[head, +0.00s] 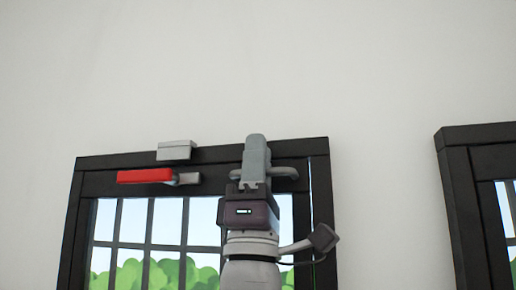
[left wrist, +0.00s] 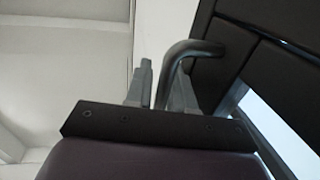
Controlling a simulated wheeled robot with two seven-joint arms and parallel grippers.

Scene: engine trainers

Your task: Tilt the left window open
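The left window (head: 95,163) has a black frame and barred panes. My right gripper is not in view.
A small grey block (head: 175,150) sits on the top edge of the left window. A second black-framed window (head: 458,200) stands at the right. The wall (head: 385,120) between and above them is bare.

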